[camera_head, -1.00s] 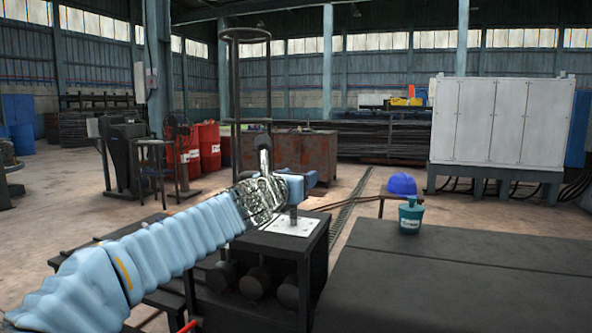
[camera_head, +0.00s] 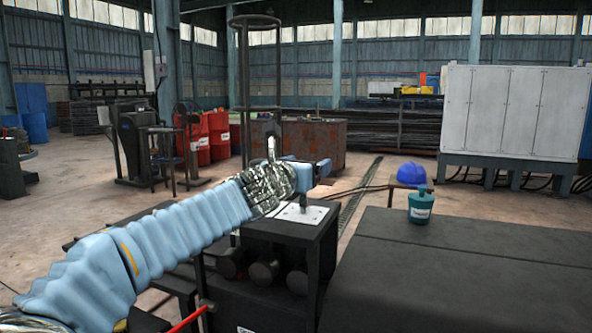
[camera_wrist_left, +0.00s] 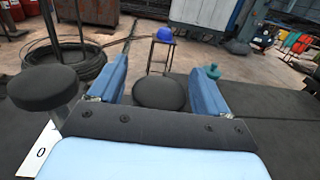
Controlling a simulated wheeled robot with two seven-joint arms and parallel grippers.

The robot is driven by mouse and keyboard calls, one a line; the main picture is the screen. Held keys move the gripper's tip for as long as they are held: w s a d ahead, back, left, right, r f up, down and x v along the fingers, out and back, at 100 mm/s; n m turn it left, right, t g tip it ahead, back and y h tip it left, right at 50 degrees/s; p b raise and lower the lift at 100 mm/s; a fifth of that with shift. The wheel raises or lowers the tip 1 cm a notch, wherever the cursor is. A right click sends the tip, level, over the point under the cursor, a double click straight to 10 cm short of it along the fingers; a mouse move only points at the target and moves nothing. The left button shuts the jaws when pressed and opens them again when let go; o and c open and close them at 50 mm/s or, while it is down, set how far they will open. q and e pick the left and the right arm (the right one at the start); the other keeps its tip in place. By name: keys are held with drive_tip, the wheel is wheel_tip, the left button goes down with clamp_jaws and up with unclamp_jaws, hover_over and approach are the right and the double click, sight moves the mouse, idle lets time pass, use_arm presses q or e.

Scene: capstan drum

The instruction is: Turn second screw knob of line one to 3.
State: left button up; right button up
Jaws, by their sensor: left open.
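A dark stand (camera_head: 300,245) with a white plate (camera_head: 286,212) on top is in the middle of the head view. A dark upright knob post (camera_head: 303,200) rises from the plate. My left gripper (camera_head: 322,168) is just above it, with blue fingers. In the left wrist view, a dark round-topped knob (camera_wrist_left: 160,93) lies between the open fingers of my left gripper (camera_wrist_left: 162,88), with gaps on both sides. A second round knob (camera_wrist_left: 42,88) stands to the left, beside a white label (camera_wrist_left: 40,152) reading 0. My right gripper is not in view.
A large dark table (camera_head: 450,280) fills the lower right, with a teal bottle (camera_head: 420,208) on it. A blue helmet (camera_head: 411,174) rests behind on a small stand. Several dark round parts (camera_head: 265,273) are under the stand's top. A red bar (camera_head: 190,319) shows below.

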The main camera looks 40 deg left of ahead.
use_arm(q)
drive_tip(key=v, duration=1.3)
drive_tip(key=shift+p, duration=0.45)
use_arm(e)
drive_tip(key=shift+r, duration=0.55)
use_arm(q)
drive_tip(key=shift+d, duration=0.1)
